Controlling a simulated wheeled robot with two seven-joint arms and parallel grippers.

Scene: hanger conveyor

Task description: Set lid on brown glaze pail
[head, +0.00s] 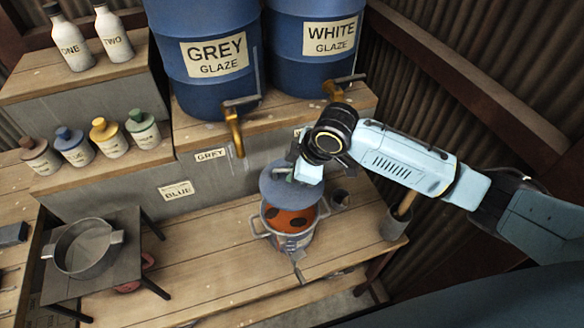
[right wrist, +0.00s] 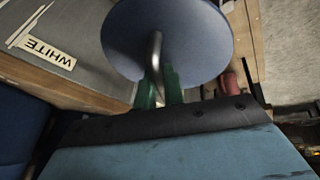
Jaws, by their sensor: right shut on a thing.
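My right gripper (head: 302,170) is shut on the handle of a round blue-grey lid (head: 271,184). In the right wrist view the lid (right wrist: 195,35) is a flat disc, and its bent metal handle (right wrist: 154,52) sits between the green fingertips (right wrist: 160,88). The pail (head: 292,243) is a grey metal pot with side handles, standing on the wooden bench. It is open at the front and shows orange-brown glaze (head: 300,217) with dark patches. The lid appears above the pail's back edge and hides part of its rim. My left gripper is not in view.
Blue barrels marked grey glaze (head: 210,90) and white glaze (head: 313,60) have brass taps (head: 235,130) behind the pail. An empty pot (head: 85,248) sits on a stand at left.

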